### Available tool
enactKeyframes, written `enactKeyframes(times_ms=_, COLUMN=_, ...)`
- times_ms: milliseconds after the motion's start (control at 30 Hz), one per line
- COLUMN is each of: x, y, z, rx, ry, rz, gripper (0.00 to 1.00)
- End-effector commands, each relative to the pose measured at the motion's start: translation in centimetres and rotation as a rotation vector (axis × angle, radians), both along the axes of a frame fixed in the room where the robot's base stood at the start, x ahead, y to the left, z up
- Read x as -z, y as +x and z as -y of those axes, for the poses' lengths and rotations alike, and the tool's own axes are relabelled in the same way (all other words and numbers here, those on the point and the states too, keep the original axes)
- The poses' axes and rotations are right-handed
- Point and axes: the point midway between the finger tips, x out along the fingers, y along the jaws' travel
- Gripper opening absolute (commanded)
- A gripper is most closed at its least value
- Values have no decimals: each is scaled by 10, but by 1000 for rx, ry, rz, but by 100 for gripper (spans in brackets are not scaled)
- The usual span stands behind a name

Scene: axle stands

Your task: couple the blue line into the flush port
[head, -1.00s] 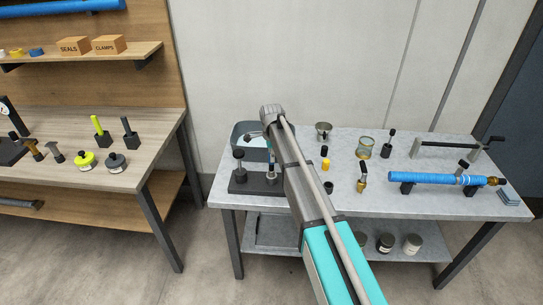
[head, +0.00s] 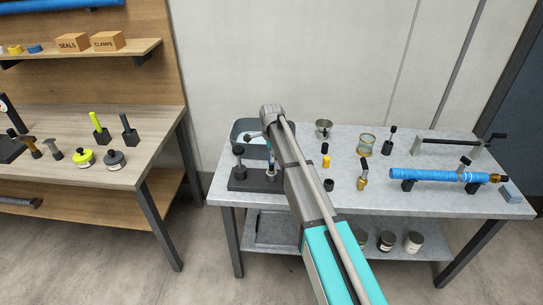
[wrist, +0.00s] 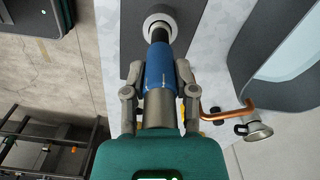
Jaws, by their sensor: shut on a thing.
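In the wrist view my gripper (wrist: 160,97) is shut on the blue line's end (wrist: 159,68), a blue sleeve with a grey rear part between the fingers. Its narrower dark tip points at a pale round port (wrist: 160,22) on a dark block. The tip overlaps the port's opening; I cannot tell how deep it sits. In the head view the dark block (head: 240,187) stands at the bench's front left, with upright posts on it. My arm hides most of the gripper there. Port labels are not readable, so I cannot confirm which is the flush port.
A grey tray (head: 241,127) lies behind the block. A copper-coloured bent tube (wrist: 232,112) is right of the gripper.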

Motion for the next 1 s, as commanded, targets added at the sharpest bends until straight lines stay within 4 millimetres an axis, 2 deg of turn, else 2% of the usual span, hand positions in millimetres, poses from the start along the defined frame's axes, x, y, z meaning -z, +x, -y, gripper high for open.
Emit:
enactKeyframes(times_ms=433, x=9, y=0, z=0, rx=0, ry=0, rz=0, gripper=0)
enactKeyframes(times_ms=467, x=8, y=0, z=0, rx=0, ry=0, rz=0, gripper=38)
enactKeyframes(times_ms=667, x=8, y=0, z=0, rx=0, ry=0, rz=0, gripper=75)
enactKeyframes(times_ms=1000, x=8, y=0, z=0, rx=0, ry=0, rz=0, gripper=76)
